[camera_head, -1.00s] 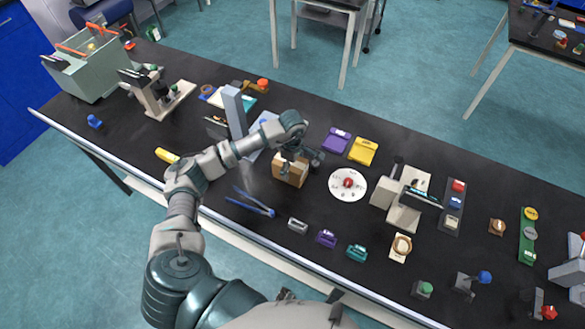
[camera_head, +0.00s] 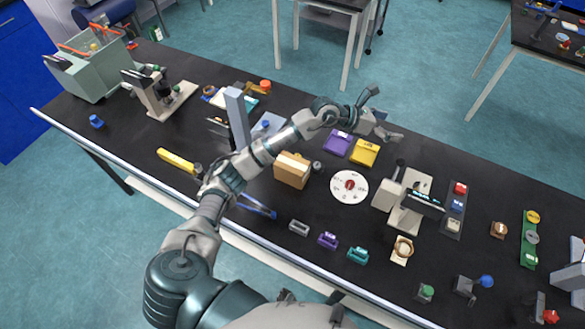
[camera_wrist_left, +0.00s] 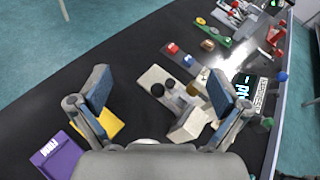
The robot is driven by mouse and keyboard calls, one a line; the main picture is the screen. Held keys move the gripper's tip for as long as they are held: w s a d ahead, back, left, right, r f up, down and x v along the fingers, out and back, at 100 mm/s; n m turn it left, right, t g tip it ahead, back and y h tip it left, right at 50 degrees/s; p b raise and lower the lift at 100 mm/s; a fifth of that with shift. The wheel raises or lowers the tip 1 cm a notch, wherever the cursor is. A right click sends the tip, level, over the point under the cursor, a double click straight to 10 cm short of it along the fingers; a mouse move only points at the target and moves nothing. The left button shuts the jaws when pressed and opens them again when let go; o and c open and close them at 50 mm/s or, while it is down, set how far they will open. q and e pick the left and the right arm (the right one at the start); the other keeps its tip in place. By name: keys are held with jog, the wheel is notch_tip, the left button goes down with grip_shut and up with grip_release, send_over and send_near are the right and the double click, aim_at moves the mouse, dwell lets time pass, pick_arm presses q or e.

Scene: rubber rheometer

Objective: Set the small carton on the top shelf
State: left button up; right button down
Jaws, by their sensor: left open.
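The small carton (camera_head: 292,170), a brown box with a lighter tape strip, sits on the black bench in the head view, below my left forearm. My left gripper (camera_head: 384,113) is beyond it to the upper right, above the far side of the bench near the yellow and purple pieces. Its fingers are spread and empty, as the left wrist view (camera_wrist_left: 160,90) also shows. The carton is not visible in the wrist view. I cannot make out a top shelf clearly in either view. I do not see my right gripper clearly.
Right of the carton lie a white dial plate (camera_head: 349,187) and a grey instrument with a display (camera_head: 413,208). A tall grey post (camera_head: 237,117) stands left. Small clips (camera_head: 328,240) line the front. The yellow tray (camera_head: 364,153) is near the gripper.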

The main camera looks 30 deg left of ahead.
pick_arm(q)
jog(key=w+d+r+n+t+h, duration=0.2)
jog(key=w+r+n+t+h, duration=0.15)
jog(key=r+n+t, duration=0.45)
jog(key=w+a+r+n+t+y, duration=0.45)
jog(key=n+t+y, duration=0.35)
jog(key=n, duration=0.7)
jog(key=s+a+f+n+g+y, duration=0.15)
jog(key=a+n+y, duration=0.25)
jog(key=n+y, duration=0.45)
jog(key=w+a+f+n+y, duration=0.1)
jog(key=a+f+n+y, duration=0.1)
jog(key=a+n+y, duration=0.5)
jog(key=n+g+y+p, duration=0.2)
jog(key=n+g+y, duration=0.3)
jog(key=n+g, duration=1.9)
send_near(297, 165)
jog(key=shift+n+t, duration=0.35)
jog(key=shift+t, duration=0.3)
jog(key=x, duration=0.2)
jog(key=p+x, duration=0.1)
jog(key=x, duration=0.1)
jog(key=s+x, duration=0.1)
jog(key=x, duration=0.1)
jog(key=shift+a, duration=0.15)
jog(key=p+x, duration=0.2)
jog(key=x, duration=0.3)
jog(key=shift+a, duration=0.1)
jog(key=shift+a+f, duration=0.1)
